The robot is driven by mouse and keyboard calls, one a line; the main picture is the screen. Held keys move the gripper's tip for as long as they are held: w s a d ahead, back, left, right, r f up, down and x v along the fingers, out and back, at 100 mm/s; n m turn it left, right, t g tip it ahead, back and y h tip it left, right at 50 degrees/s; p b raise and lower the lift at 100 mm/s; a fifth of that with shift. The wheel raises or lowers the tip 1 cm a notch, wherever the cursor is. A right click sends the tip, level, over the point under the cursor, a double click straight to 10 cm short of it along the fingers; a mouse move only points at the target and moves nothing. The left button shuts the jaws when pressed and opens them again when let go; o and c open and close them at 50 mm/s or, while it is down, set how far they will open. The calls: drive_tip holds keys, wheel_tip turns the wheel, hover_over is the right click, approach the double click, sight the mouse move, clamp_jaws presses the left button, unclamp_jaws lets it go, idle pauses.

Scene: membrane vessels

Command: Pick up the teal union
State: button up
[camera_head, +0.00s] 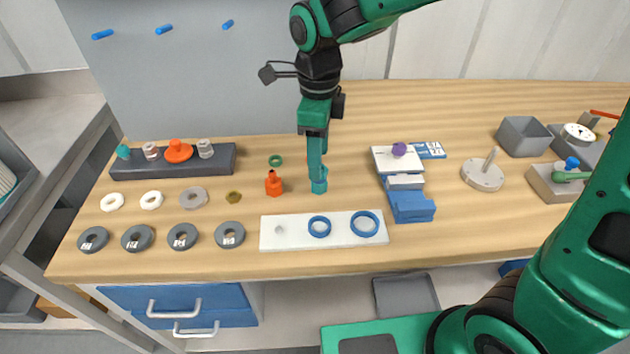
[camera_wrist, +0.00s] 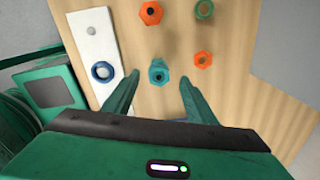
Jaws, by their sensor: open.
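The teal union (camera_head: 320,184) stands on the wooden bench, right of an orange fitting. It also shows in the wrist view (camera_wrist: 158,72), between and a little beyond my two fingertips. My gripper (camera_head: 316,170) points down over the union and partly hides it in the head view. In the wrist view my gripper (camera_wrist: 158,82) has its fingers spread wide, one on each side of the union, with nothing held. I cannot tell the exact height of the fingertips above the bench.
The orange fitting (camera_head: 273,184) stands close left of the union. A green ring (camera_head: 275,160) lies behind it. A white plate (camera_head: 285,232) with blue rings lies in front. Blue and white blocks (camera_head: 409,204) stand to the right. A dark rack (camera_head: 130,169) sits at the left.

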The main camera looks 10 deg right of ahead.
drive_tip(key=shift+f, duration=3.5)
drive_tip(key=c, duration=1.1)
